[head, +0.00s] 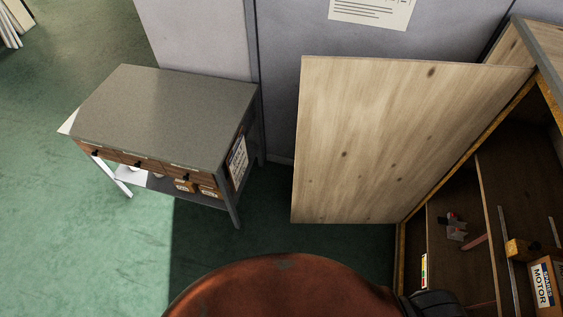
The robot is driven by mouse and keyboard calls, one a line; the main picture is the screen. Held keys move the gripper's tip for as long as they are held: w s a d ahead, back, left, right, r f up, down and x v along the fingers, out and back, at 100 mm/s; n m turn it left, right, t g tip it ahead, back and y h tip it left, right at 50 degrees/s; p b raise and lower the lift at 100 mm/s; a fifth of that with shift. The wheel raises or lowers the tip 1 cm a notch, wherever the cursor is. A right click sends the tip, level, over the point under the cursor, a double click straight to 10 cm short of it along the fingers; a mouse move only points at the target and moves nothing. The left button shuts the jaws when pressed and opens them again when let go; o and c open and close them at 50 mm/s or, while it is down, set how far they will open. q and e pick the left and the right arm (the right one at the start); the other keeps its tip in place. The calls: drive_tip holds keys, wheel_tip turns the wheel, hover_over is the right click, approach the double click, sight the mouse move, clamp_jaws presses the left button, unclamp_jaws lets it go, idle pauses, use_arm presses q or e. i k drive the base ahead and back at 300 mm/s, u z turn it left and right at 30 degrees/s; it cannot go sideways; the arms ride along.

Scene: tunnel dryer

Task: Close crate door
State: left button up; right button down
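The crate door (375,140) is a pale wooden panel with dark knots. It stands wide open, swung out to the left of the crate. The wooden crate (412,225) is at the right edge, with its dark interior exposed. Inside it are a small grey and red item (453,226) and a box labelled MOTOR (543,285). Neither of my grippers shows in the head view.
A grey-topped table (165,110) with small drawers and a lower shelf stands left of the door. A grey panel wall (285,100) with a paper sheet (372,12) is behind. Green floor (60,240) is clear at the lower left.

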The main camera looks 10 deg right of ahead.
sight(375, 135)
drive_tip(key=z, duration=1.1)
drive_tip(key=i, duration=1.4)
drive_tip(key=u, duration=0.3)
